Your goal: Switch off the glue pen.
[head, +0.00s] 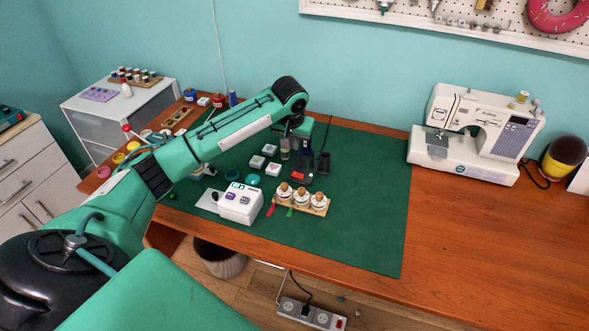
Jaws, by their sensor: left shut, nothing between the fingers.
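My left arm reaches across from the left, and its gripper (285,155) points down over the green cutting mat (365,200). The gripper is shut and empty. Just right of its fingertips, a dark stand-like device (302,172) with a reddish part rests on the mat. A slim dark upright piece (324,163) is at its right. I cannot tell for sure which item is the glue pen, and no switch is clear at this size. The gripper and wrist partly cover this area, so I cannot tell if the fingers touch the device. My right gripper is not in view.
A white box with small coloured panels (241,204) and a wooden holder with three round jars (317,205) stand at the mat's front. Small white boxes (270,150) lie left of the gripper. A sewing machine (478,133) stands at right. The mat's right side is clear.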

